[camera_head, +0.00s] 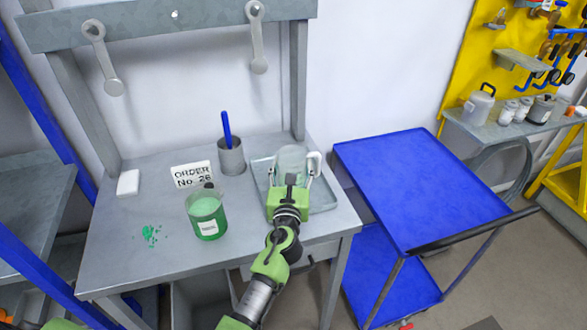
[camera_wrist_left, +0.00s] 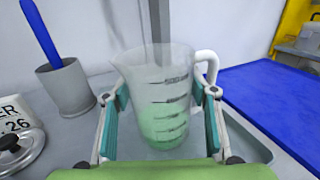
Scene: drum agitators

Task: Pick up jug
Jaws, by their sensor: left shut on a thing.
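The jug (camera_wrist_left: 160,85) is clear with dark measuring marks, a white handle on its right and a green tint in its lower part. It also shows in the head view (camera_head: 291,158), upright over a shallow grey tray (camera_head: 326,197). I cannot tell whether its base touches the tray. My left gripper (camera_wrist_left: 161,115) is shut on the jug, with a teal-padded finger on each side of its body. In the head view the left gripper (camera_head: 291,185) partly hides the jug's lower part. My right gripper is not in view.
A jar of green stuff (camera_head: 207,215) stands left of the tray, before an order card (camera_head: 192,174). A grey cup (camera_head: 231,158) holds a blue stick (camera_head: 226,128). Green bits (camera_head: 150,235) lie at left. A blue cart (camera_head: 420,190) stands to the right.

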